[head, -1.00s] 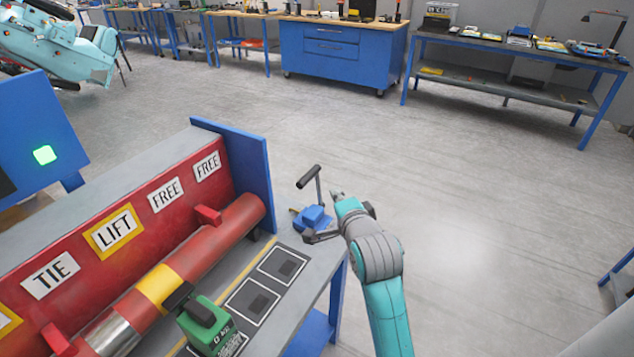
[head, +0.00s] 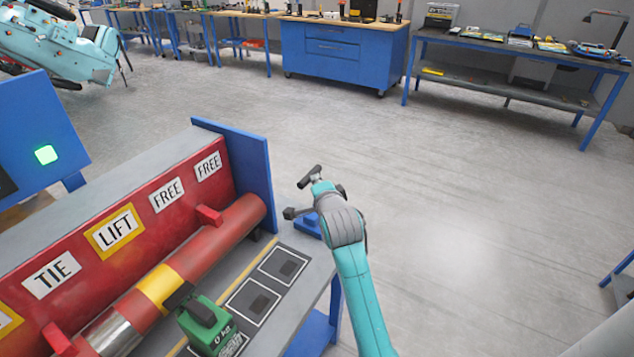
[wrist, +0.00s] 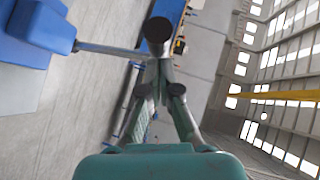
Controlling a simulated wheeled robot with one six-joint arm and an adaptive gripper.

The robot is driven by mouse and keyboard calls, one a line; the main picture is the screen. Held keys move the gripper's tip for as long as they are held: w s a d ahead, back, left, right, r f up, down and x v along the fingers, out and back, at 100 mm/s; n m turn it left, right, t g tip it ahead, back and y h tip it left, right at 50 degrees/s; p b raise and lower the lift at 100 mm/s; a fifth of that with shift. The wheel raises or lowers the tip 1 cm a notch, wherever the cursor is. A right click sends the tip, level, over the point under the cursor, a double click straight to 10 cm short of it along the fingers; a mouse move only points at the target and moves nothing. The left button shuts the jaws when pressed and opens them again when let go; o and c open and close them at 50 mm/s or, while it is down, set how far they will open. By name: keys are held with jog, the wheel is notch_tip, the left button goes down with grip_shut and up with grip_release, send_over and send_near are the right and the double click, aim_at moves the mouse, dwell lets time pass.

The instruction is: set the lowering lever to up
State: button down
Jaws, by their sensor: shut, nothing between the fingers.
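The lowering lever has a black cross handle (head: 310,176) above a blue base (head: 308,226) at the far right end of the bench. Its rod is mostly hidden by my arm in the head view. In the wrist view, the black handle (wrist: 158,32), seen end-on, the grey rod (wrist: 108,49) and the blue base (wrist: 45,28) show. My gripper (head: 318,184) is shut and empty, right at the handle; it also shows in the wrist view (wrist: 164,68), its tips just beyond the handle's end. I cannot tell whether they touch it.
A red rack (head: 75,250) with TIE, LIFT and FREE labels and a red cylinder (head: 225,225) stand left of the lever. A green box (head: 210,325) sits on the bench. A blue end panel (head: 240,180) stands close left of the lever.

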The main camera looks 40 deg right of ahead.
jog(key=shift+n+g, duration=0.5)
jog(key=shift+w+a, duration=0.25)
jog(key=shift+w, duration=0.4)
jog(key=shift+w+a, duration=0.25)
jog(key=shift+w, duration=0.4)
jog(key=shift+w+a, duration=0.25)
jog(key=shift+w, duration=0.4)
